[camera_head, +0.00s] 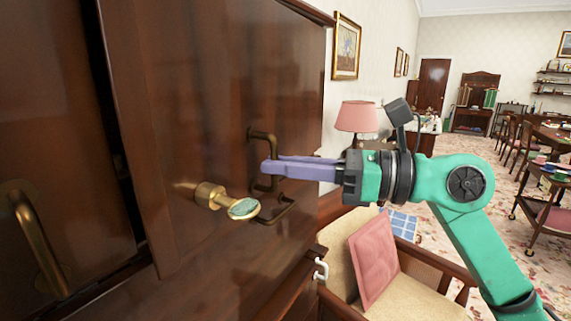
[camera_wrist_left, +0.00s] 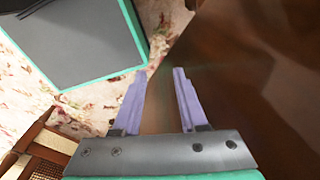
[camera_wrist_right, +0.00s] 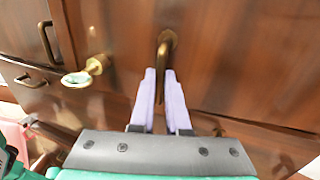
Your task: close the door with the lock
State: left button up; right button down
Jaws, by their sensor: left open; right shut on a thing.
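The dark brown wooden door (camera_head: 220,100) fills the left of the head view. Its left edge stands a little proud of the neighbouring panel, with a dark gap between them. A brass lock (camera_head: 208,195) with a round greenish-faced end sticks out of the door; it also shows in the right wrist view (camera_wrist_right: 95,66). My right gripper (camera_head: 268,168) is shut on the upright brass door handle (camera_head: 262,136), which shows between its fingers in the right wrist view (camera_wrist_right: 164,48). My left gripper (camera_wrist_left: 160,70) is open and empty, beside a brown wooden surface.
Another brass handle (camera_head: 38,240) is on the left panel. An armchair with a pink cushion (camera_head: 372,258) stands close on the right, with a pink lamp (camera_head: 357,117) behind.

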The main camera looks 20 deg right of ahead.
aim_at(262, 185)
jog(key=p+x, duration=0.2)
jog(key=x, duration=0.1)
jog(key=shift+w+r, duration=0.2)
jog(key=shift+r, duration=0.15)
jog(key=shift+w+a+f, duration=0.1)
jog(key=shift+w+f, duration=0.05)
jog(key=shift+f, duration=0.05)
jog(key=c, duration=0.9)
grip_release()
jog(key=shift+a+f, duration=0.1)
jog(key=shift+a, duration=0.05)
